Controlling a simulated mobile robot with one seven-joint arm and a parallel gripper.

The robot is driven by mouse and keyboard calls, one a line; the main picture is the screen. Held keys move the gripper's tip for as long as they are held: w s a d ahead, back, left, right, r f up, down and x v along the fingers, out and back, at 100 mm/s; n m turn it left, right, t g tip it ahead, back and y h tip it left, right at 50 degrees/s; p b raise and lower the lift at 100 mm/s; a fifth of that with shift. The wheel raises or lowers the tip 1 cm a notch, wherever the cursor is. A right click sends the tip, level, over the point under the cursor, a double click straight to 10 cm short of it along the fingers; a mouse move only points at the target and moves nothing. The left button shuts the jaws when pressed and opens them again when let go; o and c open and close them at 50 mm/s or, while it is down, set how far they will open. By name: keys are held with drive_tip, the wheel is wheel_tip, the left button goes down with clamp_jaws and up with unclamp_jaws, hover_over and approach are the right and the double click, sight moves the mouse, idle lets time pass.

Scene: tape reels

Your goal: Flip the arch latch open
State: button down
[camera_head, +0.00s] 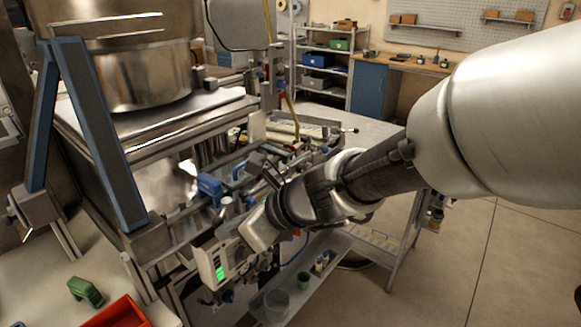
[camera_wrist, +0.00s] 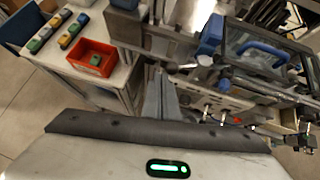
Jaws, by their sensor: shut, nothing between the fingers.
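A blue arch-shaped piece (camera_wrist: 262,48), which looks like the arch latch, lies across a dark framed panel at the upper right of the wrist view. In the head view the blue arch (camera_head: 238,171) is small and partly crowded by machine parts. I cannot tell exactly how far it is raised. A blue block (camera_wrist: 211,35) stands just left of it, also seen in the head view (camera_head: 210,187). My gripper (camera_wrist: 160,88) is shut and empty, apart from the arch and to its left in the wrist view. In the head view its fingertips cannot be made out.
Metal rails, knobs and fittings crowd the machine around the panel. A red bin (camera_wrist: 74,66) stands on a bench at the left, with several coloured blocks beside it. A large steel vessel (camera_head: 145,75) and blue-grey posts (camera_head: 100,130) stand left of my arm. Open floor (camera_head: 520,240) lies right.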

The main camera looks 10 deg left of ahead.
drive_tip(key=shift+w+d, duration=0.15)
drive_tip(key=shift+w, duration=0.95)
drive_tip(key=shift+f, duration=0.1)
